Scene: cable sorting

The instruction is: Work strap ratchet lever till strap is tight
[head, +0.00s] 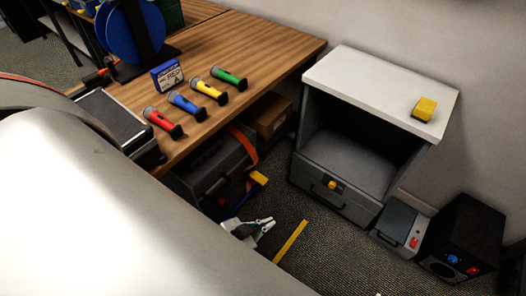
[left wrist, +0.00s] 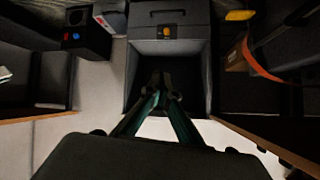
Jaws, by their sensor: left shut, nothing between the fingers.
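An orange strap (head: 243,145) runs over a dark case (head: 215,165) under the wooden table. A yellow block-like piece (head: 258,178) sits at the case's front near the strap; I cannot tell whether it is the ratchet lever. My left gripper (head: 267,223) is in front of the case, apart from the strap, shut and empty. In the left wrist view its fingertips (left wrist: 162,88) come together in front of the grey cabinet's opening. The strap (left wrist: 261,62) shows at the right there, with a yellow piece (left wrist: 240,15) above it. My right gripper is not in view.
A grey cabinet (head: 335,186) with a white top stands right of the table. A black speaker-like box (head: 468,240) and a small grey box (head: 396,224) stand beside it. A yellow strip (head: 290,241) lies on the carpet. Several flashlights (head: 209,91) lie on the table.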

